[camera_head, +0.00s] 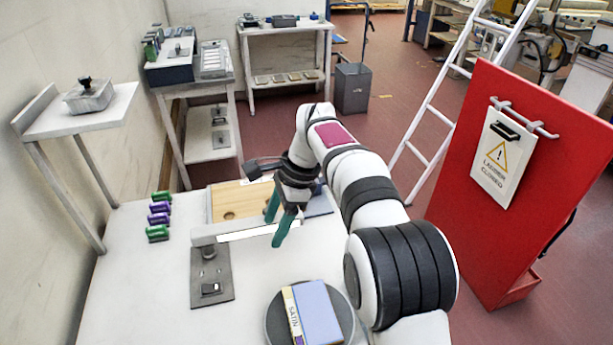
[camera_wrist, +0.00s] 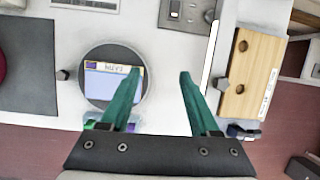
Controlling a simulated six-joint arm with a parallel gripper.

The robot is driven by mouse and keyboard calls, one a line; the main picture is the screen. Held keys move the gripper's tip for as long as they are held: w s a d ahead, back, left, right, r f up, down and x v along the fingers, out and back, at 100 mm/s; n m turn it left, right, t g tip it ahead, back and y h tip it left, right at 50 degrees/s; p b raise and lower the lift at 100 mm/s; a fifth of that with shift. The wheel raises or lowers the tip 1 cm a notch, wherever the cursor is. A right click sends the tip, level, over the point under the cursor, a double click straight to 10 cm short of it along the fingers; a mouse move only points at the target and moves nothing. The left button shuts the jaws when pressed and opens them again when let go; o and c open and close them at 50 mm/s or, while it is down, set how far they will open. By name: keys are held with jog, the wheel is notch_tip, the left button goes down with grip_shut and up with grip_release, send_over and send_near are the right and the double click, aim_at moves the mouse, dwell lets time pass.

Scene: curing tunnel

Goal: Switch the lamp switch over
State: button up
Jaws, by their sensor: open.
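The lamp switch (camera_head: 210,289) is a small dark rocker on the front part of a grey plate (camera_head: 224,272) on the white table. Which way it is set is too small to tell. A lamp post rises from the plate's back, and its lit white bar (camera_head: 250,232) reaches right. In the wrist view, part of the plate (camera_wrist: 183,20) shows at the top edge, and the bright bar (camera_wrist: 206,80) is right of the fingers. My gripper (camera_head: 279,221) has teal fingers, open and empty, above the table near the bar's right end. The fingers (camera_wrist: 160,78) stand well apart.
A round dark turntable (camera_head: 275,320) carries a blue box with a yellow label strip. A wooden board (camera_head: 231,204) with holes lies behind the lamp bar. Several green and purple clips (camera_head: 158,216) stand at left. A red panel (camera_head: 510,190) stands right of the arm.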

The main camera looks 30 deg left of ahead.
send_near(212, 287)
jog(key=shift+m+g, duration=0.3)
jog(key=shift+g, duration=0.1)
jog(key=x, duration=0.7)
jog(key=shift+w+f, duration=0.2)
jog(key=shift+w, duration=0.15)
